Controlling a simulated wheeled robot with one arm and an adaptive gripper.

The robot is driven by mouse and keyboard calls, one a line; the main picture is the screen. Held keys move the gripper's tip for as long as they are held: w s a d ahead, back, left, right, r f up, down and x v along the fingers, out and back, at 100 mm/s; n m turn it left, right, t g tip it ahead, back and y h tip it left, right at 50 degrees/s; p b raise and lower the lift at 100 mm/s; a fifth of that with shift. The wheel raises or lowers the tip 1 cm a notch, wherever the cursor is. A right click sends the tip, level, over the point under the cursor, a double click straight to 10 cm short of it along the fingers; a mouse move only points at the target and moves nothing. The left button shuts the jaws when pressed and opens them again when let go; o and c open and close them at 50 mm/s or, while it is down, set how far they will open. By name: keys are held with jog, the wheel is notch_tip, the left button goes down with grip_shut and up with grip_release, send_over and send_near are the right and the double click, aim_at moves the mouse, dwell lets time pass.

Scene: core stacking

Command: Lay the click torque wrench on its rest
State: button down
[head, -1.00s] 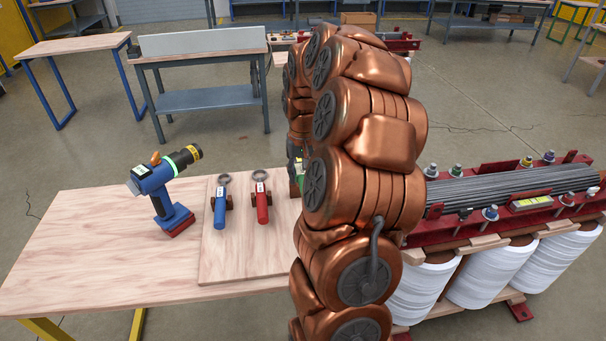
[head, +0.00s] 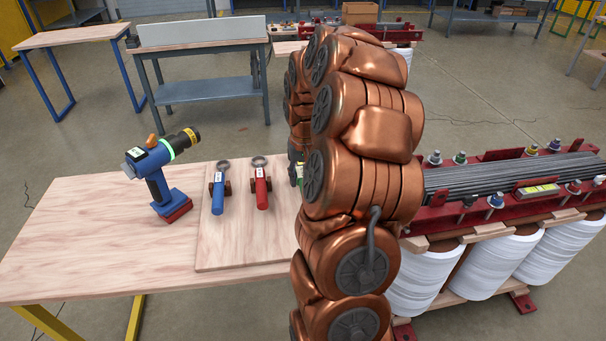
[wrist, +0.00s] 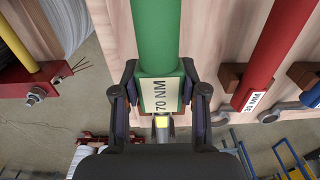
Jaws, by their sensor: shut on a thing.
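The click torque wrench (wrist: 152,40) has a green handle with a pale "70 NM" label. In the wrist view it runs upright through the picture, over or on the pale wooden board (wrist: 118,18). My gripper (wrist: 160,95) is shut on its labelled end, one finger on each side. In the head view, my copper-coloured arm hides most of the wrench and the gripper. Only a small green patch (head: 299,174) shows at the arm's left edge. The wrench's rest is not clearly visible, so I cannot tell whether the wrench touches it.
A red-handled wrench (head: 261,194) and a blue-handled wrench (head: 217,196) lie on brown rests on the board, left of my arm. A blue cordless tool (head: 160,182) stands farther left on the table (head: 90,240). A red-framed transformer (head: 500,205) stands to the right.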

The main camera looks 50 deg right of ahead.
jog(key=c, duration=0.5)
grip_release()
jog(key=shift+f, duration=0.1)
jog(key=shift+c, duration=0.2)
notch_tip(320, 180, up, 10)
jog(key=shift+s+r, duration=0.1)
jog(key=shift+r, duration=0.1)
jog(key=shift+s+a+r, duration=0.1)
jog(key=shift+a+r, duration=0.05)
jog(key=shift+r, duration=0.65)
